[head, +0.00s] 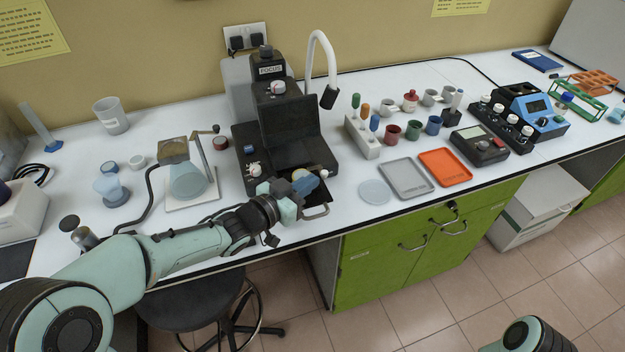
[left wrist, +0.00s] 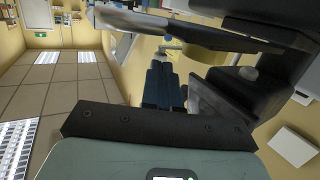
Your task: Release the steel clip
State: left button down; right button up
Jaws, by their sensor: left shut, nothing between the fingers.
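The black instrument (head: 285,130) labelled FOCUS stands at the back of the bench, with a low stage at its front. My left gripper (head: 306,184) is at the front of this stage, its blue fingers shut and empty. In the left wrist view the dark blue fingers (left wrist: 162,85) are together just below a yellow round part (left wrist: 196,54) under the instrument's dark plate. I cannot make out the steel clip for certain; the gripper and the instrument's dark parts may hide it. My right gripper is out of view.
A grey tray (head: 405,179) and an orange tray (head: 446,168) lie right of the instrument, near a clear round dish (head: 375,192). A burner stand with a flask (head: 187,182) is on the left. A black stool (head: 195,300) stands below the bench edge.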

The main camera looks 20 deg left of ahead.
pick_arm(q)
jog(key=shift+x, duration=0.9)
